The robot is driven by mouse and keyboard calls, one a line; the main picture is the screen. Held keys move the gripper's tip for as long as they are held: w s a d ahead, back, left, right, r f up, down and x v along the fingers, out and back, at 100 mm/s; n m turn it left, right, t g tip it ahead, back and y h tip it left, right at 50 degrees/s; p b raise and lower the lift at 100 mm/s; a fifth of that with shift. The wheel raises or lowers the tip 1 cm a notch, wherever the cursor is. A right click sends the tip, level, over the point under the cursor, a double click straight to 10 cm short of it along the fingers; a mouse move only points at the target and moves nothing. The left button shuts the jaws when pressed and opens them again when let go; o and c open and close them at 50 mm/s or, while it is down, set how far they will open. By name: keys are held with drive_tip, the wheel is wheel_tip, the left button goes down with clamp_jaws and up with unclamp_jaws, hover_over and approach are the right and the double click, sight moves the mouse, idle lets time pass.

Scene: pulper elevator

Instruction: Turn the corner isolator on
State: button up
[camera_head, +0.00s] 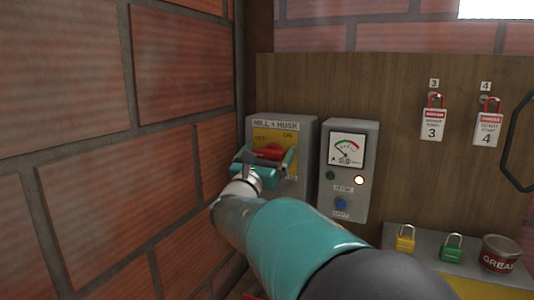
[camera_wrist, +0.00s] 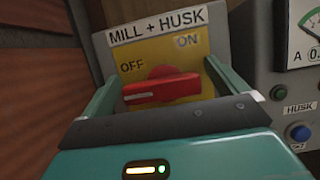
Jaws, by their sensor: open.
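The corner isolator is a grey box labelled MILL + HUSK (camera_head: 262,124) on the wooden board beside the brick corner. Its yellow plate carries OFF at left and ON at right. Its red handle (camera_wrist: 162,90) lies nearly level in the wrist view, with a white mark on its left end, on the OFF side. My gripper (camera_head: 266,160) is open in front of the plate. In the wrist view its fingers (camera_wrist: 164,72) stand to the left and right of the handle. Contact with the handle cannot be told. In the head view the gripper partly hides the plate and handle.
A meter box (camera_head: 345,170) with a dial, lamps and a blue button stands close at right. A brick wall (camera_head: 90,150) is close at left. Yellow (camera_head: 405,240) and green (camera_head: 451,248) padlocks and a red tin (camera_head: 501,254) sit at lower right. Tagged padlocks (camera_head: 433,120) hang above.

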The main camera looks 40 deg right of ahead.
drive_tip(key=c, duration=1)
drive_tip(key=shift+m+g+h, duration=0.3)
drive_tip(key=shift+m, duration=0.1)
drive_tip(key=m+g, duration=0.1)
drive_tip(key=m, duration=0.2)
drive_tip(key=m+g+h, duration=0.1)
drive_tip(key=m+g, duration=0.1)
drive_tip(key=m, duration=0.1)
drive_tip(key=m+g, duration=0.1)
drive_tip(key=m, duration=0.2)
drive_tip(key=m+g, duration=0.2)
drive_tip(key=m, duration=0.1)
drive_tip(key=shift+s+d, duration=0.1)
drive_tip(key=shift+s, duration=0.05)
drive_tip(key=m+g, duration=0.1)
drive_tip(key=m, duration=0.2)
drive_tip(key=m+g+y, duration=0.1)
drive_tip(key=m, duration=0.1)
drive_tip(key=shift+s+d+m, duration=0.1)
drive_tip(key=shift+s+m, duration=0.05)
drive_tip(key=shift+m, duration=0.25)
drive_tip(key=shift+s+m+y, duration=0.1)
drive_tip(key=shift+m+y, duration=0.9)
drive_tip(key=shift+m, duration=1)
drive_tip(key=shift+f, duration=0.1)
